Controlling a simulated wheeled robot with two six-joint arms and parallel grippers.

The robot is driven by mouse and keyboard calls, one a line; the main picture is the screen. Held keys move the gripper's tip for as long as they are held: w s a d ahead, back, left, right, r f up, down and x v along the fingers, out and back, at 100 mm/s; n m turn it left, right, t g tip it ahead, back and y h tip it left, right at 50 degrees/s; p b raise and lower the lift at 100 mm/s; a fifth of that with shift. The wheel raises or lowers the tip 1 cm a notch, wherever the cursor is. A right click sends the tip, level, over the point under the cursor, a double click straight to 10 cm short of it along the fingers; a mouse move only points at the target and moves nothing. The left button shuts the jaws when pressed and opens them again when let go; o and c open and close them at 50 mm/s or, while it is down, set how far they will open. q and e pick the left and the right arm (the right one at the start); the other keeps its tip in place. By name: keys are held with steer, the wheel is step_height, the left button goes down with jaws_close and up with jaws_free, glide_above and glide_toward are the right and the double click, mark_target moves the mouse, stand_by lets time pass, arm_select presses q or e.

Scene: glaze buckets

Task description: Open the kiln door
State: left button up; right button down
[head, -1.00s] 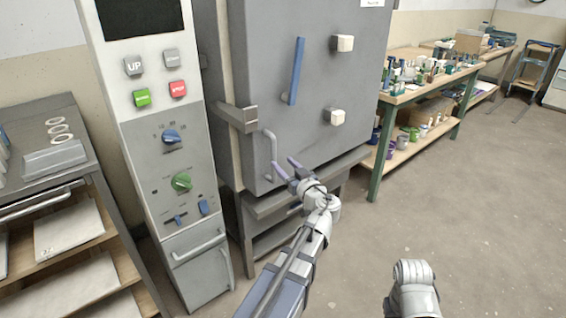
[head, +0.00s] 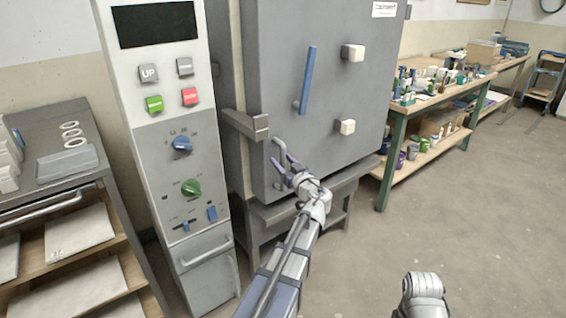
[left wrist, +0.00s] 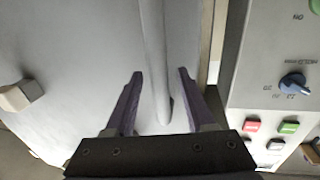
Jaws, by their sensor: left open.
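The kiln door (head: 290,75) is a large grey panel and looks shut. It carries a blue bar (head: 307,80) and two whitish knobs. A grey curved handle (head: 280,150) sits low near its left edge. My left gripper (head: 283,172) is at this handle, its jaws open. In the left wrist view, the handle bar (left wrist: 155,60) runs lengthwise between the two purple fingers (left wrist: 160,95), with a gap visible on each side. The lower part of the handle is partly hidden by the gripper in the head view. My right gripper is not visible; only part of my right arm shows at the bottom.
A control panel (head: 165,110) with buttons and dials stands just left of the kiln. A grey latch block (head: 245,124) juts out above the handle. A shelf rack (head: 60,200) is at far left. A workbench (head: 400,108) with pots stands right. The floor (head: 470,230) at right is clear.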

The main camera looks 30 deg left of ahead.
arm_select(q)
steer(key=shift+c, duration=0.2)
jaws_close()
stand_by(1.1)
